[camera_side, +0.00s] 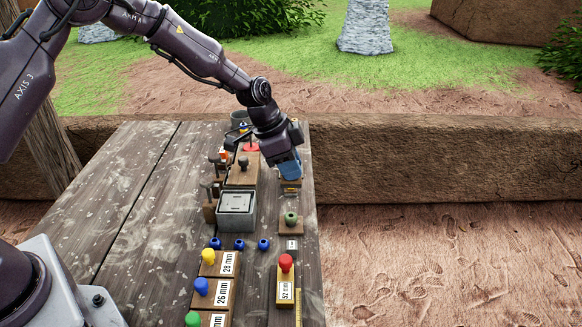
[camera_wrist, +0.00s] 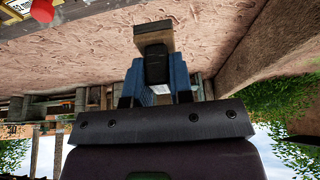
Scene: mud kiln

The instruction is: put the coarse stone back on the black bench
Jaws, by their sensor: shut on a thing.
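My gripper (camera_side: 288,172) has blue fingers and is over the right side of the wooden table, pointing down. In the wrist view my gripper (camera_wrist: 155,85) is shut on a dark piece with a tan-brown block (camera_wrist: 155,37) at its far end. I cannot tell for certain that this is the coarse stone. In the side view a small tan and dark shape (camera_side: 290,188) shows just below the fingertips; whether it touches the table is unclear. I cannot single out the black bench in either view.
The wooden table (camera_side: 120,200) is bare on its left. A grey box (camera_side: 237,212) and a board with a dark knob (camera_side: 242,172) stand left of my gripper. A block with a green ring (camera_side: 291,220) is in front. Labelled blocks with coloured knobs (camera_side: 286,280) stand nearer.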

